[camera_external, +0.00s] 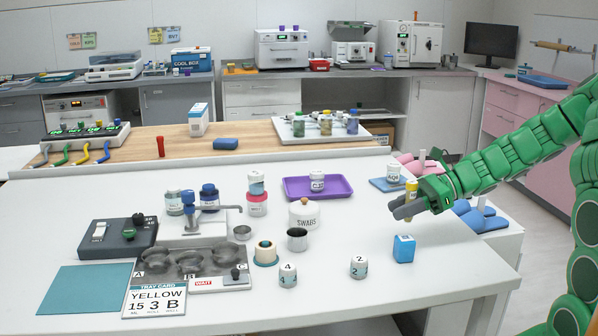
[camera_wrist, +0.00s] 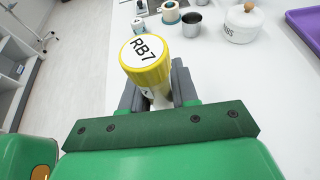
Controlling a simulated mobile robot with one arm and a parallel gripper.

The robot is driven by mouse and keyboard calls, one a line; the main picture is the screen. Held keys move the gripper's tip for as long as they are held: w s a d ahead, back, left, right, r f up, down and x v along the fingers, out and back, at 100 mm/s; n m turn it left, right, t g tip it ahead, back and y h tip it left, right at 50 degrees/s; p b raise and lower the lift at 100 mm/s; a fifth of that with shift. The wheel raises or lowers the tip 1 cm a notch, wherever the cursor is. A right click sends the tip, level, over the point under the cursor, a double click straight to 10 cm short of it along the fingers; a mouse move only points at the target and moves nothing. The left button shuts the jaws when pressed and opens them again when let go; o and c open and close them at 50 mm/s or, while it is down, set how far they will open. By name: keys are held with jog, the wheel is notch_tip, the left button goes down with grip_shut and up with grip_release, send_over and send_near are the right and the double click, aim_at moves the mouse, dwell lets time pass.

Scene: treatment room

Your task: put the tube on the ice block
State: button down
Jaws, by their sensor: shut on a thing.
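The tube has a yellow cap (camera_external: 411,185) and sits upright in my gripper (camera_external: 408,203), above the right part of the white table. In the wrist view its cap (camera_wrist: 146,58) reads "RB7", and the tube stands between the two grey fingers of my gripper (camera_wrist: 158,92). Most of its body is hidden. A small blue block with white marks (camera_external: 403,248) stands on the table just below my gripper, apart from it. I cannot tell which blue block is the ice block.
A numbered white jar (camera_external: 358,266) stands left of the near blue block. A metal cup (camera_external: 297,239), a SWABS pot (camera_external: 303,214) and a purple tray (camera_external: 318,187) are farther left. Blue and pink shapes lie along the right edge. The front right of the table is clear.

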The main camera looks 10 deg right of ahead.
aim_at(400, 238)
jog(key=shift+f, duration=2)
jog(key=shift+f, duration=0.1)
jog(key=c, duration=0.8)
grip_release()
jog(key=shift+c, duration=0.2)
jog(key=shift+d, duration=0.15)
jog(key=v, duration=1.1)
jog(key=shift+d+r, duration=0.25)
jog(key=shift+d, duration=0.05)
